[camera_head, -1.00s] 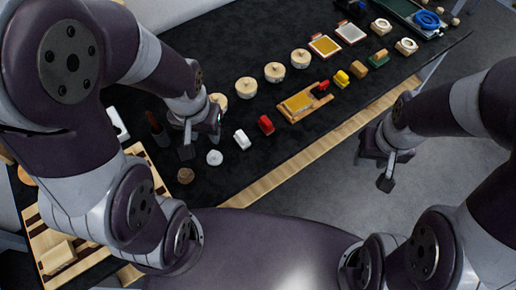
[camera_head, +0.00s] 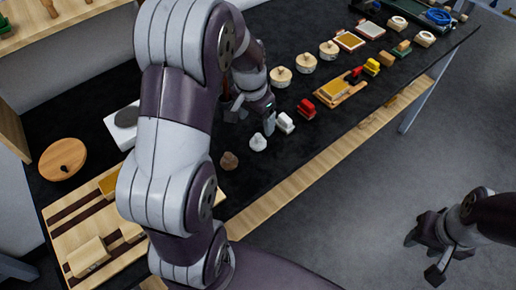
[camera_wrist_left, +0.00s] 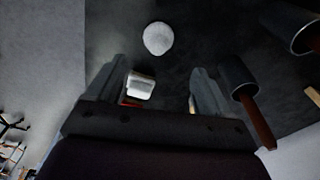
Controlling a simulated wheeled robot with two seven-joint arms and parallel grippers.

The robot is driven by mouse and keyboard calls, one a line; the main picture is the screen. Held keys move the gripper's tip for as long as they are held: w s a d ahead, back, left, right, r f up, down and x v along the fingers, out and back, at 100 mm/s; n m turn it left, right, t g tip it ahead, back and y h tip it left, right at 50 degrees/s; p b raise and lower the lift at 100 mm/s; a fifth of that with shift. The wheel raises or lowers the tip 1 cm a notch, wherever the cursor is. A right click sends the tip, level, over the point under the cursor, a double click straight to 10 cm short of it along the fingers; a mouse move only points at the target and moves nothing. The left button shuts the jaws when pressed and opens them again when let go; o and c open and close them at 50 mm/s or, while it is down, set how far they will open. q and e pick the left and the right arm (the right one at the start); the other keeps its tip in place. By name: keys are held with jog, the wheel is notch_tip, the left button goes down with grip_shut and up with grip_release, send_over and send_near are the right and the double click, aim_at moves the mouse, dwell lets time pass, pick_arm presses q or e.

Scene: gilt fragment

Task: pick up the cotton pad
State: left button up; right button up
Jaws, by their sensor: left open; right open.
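The cotton pad looks to be the small round white piece (camera_head: 258,142) on the black table top, near its front edge, between a brown lump and a white block. In the left wrist view the cotton pad (camera_wrist_left: 158,38) lies beyond my fingertips, apart from them. My left gripper (camera_head: 250,108) is over the table just behind the pad, partly hidden by my arm. In the wrist view its two fingers (camera_wrist_left: 155,82) are spread, with a white block (camera_wrist_left: 140,84) showing between them, lower down. My right gripper (camera_head: 423,257) is open and empty above the floor, off the table.
The white block (camera_head: 285,122), a red block (camera_head: 306,108) and the brown lump (camera_head: 229,160) stand close to the pad. Round wooden pots (camera_head: 280,77) stand behind. Dark cylinders with brown handles (camera_wrist_left: 238,76) are beside my left gripper. A striped wooden board (camera_head: 70,215) lies left.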

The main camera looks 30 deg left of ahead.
aim_at(258, 135)
pick_arm(q)
jog(key=f, duration=0.1)
jog(key=s+f, duration=0.1)
jog(key=f, duration=0.1)
jog(key=shift+f, duration=0.15)
jog(key=f, duration=0.1)
jog(key=w+f, duration=0.1)
jog(key=f, duration=0.2)
jog(key=shift+w+d+f, duration=0.15)
jog(key=shift+d+f, duration=0.1)
jog(key=shift+f, duration=0.3)
jog(key=c, duration=1.1)
